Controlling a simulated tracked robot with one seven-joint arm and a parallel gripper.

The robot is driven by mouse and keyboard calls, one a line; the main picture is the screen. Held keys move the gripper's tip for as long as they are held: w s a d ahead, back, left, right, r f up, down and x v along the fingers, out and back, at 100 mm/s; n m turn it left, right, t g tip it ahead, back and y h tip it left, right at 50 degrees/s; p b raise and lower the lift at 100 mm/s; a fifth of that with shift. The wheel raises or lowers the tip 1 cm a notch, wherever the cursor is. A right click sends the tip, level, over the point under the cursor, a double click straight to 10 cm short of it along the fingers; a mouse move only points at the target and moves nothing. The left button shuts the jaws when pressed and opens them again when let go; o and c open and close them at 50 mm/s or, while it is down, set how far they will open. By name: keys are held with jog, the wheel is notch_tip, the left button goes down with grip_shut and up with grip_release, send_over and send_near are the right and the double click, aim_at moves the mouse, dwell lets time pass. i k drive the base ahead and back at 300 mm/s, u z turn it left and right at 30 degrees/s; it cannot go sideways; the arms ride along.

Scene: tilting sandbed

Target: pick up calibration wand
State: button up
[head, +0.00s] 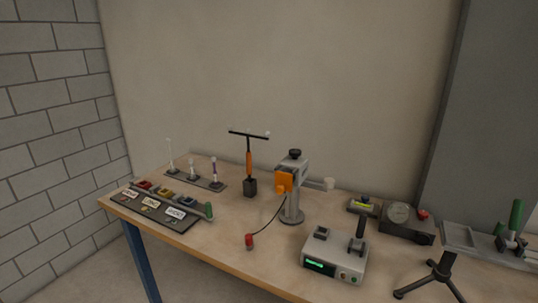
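The calibration wand (249,160) looks to be the upright T-shaped tool near the back middle of the table. It has a black crossbar with small pale balls at its ends and an orange grip on a black shaft. Its lower end sits in a dark block (250,188) on the wooden table (225,228). My gripper is not in this view, so its state and its distance from the wand do not show.
A grey stand with an orange part (292,200) rises close to the wand's right. Small upright tips on a dark strip (205,182) and a labelled tray (160,211) lie left. A box with a green display (335,260) and a black tripod (440,280) stand right.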

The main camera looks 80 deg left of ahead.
aim_at(248, 130)
jog(key=z, duration=0.05)
jog(key=i, duration=0.15)
jog(key=u, duration=2.85)
jog(key=k, duration=0.9)
jog(key=u, duration=0.2)
jog(key=i, duration=0.9)
jog(key=z, duration=0.15)
